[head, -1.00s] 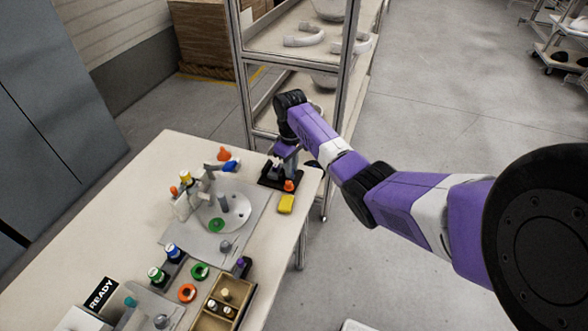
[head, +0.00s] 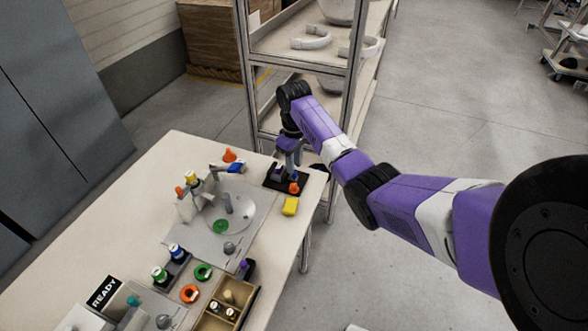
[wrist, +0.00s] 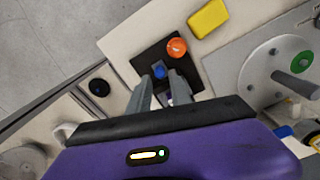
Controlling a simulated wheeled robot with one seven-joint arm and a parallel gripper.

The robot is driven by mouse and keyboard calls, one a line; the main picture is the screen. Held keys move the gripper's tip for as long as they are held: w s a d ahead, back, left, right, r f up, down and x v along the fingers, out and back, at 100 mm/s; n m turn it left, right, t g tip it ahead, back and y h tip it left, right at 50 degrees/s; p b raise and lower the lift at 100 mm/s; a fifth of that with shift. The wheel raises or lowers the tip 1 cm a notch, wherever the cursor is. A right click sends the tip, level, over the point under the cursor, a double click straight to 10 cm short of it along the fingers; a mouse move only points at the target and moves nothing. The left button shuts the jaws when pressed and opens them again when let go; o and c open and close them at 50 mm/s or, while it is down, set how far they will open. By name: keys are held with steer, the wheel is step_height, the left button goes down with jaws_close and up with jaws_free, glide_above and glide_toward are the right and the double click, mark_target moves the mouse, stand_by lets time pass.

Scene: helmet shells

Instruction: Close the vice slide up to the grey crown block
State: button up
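The vice has a black base plate (head: 271,184) at the far right corner of the table, and it also shows in the wrist view (wrist: 149,55). An orange knob (wrist: 177,47) sits at one end of it, also visible in the head view (head: 294,188). A small blue part (wrist: 160,70) stands on the plate. My gripper (wrist: 159,77) is over the vice, with its two grey fingers apart on either side of the blue part; I cannot tell whether they touch it. I cannot clearly make out the grey crown block, and the fingers hide part of the vice.
A yellow block (head: 290,206) lies beside the vice near the table edge. A grey fixture with a round disc (head: 243,215) stands to the left. A metal shelf rack (head: 245,90) rises behind the table corner. A compartment tray (head: 211,318) is at the front.

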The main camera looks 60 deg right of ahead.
steer(key=shift+r, duration=2.3)
